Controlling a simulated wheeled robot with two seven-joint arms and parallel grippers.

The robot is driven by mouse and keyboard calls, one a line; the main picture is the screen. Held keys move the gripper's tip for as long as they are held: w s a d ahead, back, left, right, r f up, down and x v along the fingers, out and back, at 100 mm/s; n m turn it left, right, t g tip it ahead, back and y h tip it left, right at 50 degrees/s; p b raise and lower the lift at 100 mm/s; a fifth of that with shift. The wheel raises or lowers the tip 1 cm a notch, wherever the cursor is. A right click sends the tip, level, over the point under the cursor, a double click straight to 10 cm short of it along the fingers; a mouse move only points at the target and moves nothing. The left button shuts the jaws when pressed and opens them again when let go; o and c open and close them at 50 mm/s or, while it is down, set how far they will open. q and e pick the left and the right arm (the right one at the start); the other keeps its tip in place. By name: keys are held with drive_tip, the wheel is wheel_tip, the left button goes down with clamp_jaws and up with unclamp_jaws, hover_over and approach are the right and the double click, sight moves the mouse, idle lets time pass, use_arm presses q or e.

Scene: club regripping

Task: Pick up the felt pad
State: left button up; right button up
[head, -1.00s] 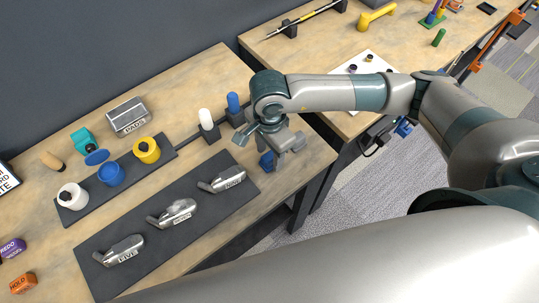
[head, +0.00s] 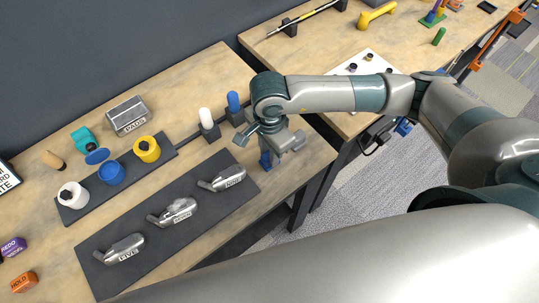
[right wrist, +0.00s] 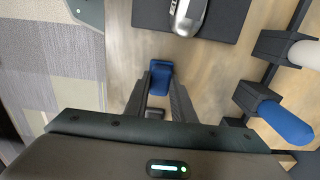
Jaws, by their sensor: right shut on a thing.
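The felt pad (right wrist: 160,77) appears to be the small blue block between my right fingers in the right wrist view. My right gripper (right wrist: 159,92) is shut on it, with a dark part showing between the fingers nearer the palm. In the head view the blue pad (head: 265,160) shows below my right gripper (head: 266,148), near the right edge of the front table. I cannot tell whether it touches the tabletop. The wrist hides part of it. My left gripper is not in view.
A dark mat (head: 152,221) with several iron club heads lies left of the gripper. Two stands hold a white peg (head: 205,118) and a blue peg (head: 233,101) behind it. A grey PADS tin (head: 127,114) and several coloured cups stand farther left.

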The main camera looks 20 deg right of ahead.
drive_tip(key=shift+r, duration=0.1)
drive_tip(key=shift+r+b, duration=0.5)
drive_tip(key=shift+b, duration=0.05)
wheel_tip(320, 180, up, 2)
drive_tip(key=shift+w+r+b, duration=0.1)
drive_tip(key=shift+b, duration=0.7)
drive_tip(key=s+d+r+p, duration=0.5)
drive_tip(key=s+r+p, duration=0.2)
drive_tip(key=s, duration=0.3)
drive_tip(key=shift+s+d+r+p, duration=0.15)
drive_tip(key=shift+d+r+p, duration=0.2)
drive_tip(key=shift+p, duration=0.25)
drive_tip(key=shift+o, duration=0.5)
